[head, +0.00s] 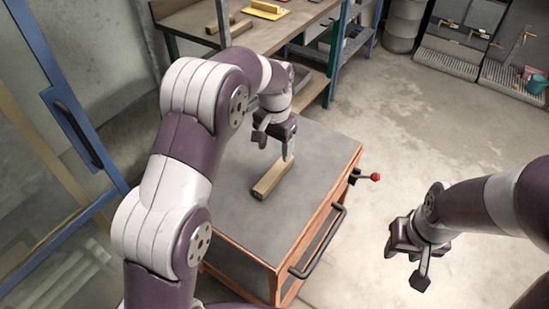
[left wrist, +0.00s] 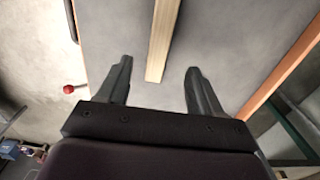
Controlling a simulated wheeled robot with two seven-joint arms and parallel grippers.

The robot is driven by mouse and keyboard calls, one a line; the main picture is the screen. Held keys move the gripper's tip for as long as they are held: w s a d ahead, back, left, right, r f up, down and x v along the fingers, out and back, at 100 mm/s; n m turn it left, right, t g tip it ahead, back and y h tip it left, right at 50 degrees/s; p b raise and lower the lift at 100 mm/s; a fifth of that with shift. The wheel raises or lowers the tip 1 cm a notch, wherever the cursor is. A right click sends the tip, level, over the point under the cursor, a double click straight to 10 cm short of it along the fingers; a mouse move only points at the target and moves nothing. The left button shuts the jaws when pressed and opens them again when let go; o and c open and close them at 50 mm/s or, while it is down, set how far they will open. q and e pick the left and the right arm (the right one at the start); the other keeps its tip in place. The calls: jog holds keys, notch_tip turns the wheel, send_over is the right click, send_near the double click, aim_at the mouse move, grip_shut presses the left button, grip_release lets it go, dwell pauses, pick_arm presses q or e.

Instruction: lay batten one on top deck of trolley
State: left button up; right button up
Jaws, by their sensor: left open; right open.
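A wooden batten (head: 271,179) lies flat on the grey top deck of the trolley (head: 225,200), which has an orange frame. My left gripper (head: 274,143) is open above the deck, near the far end of the batten. In the left wrist view the batten (left wrist: 163,40) lies on the deck between the lines of the two open fingers (left wrist: 157,85), and the fingers do not touch it. My right gripper (head: 405,265) is open and empty over the floor to the right of the trolley.
A workbench (head: 290,30) stands behind the trolley, with another wooden piece (head: 224,22) and a yellow item (head: 265,10) on it. A blue-framed glass panel (head: 75,120) is at the left. A red-knobbed lever (head: 374,177) and a dark handle (head: 318,245) stick out of the trolley.

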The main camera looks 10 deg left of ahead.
pick_arm(q)
jog(key=s+a+r+n, duration=0.1)
jog(key=s+a+n, duration=0.1)
jog(key=s, duration=0.9)
jog(key=s+a+r+n+t, duration=0.1)
jog(key=s+a, duration=0.3)
jog(key=s, duration=0.7)
jog(key=shift+s+r+n, duration=0.15)
jog(key=shift+s+n, duration=0.05)
jog(key=shift+n, duration=0.4)
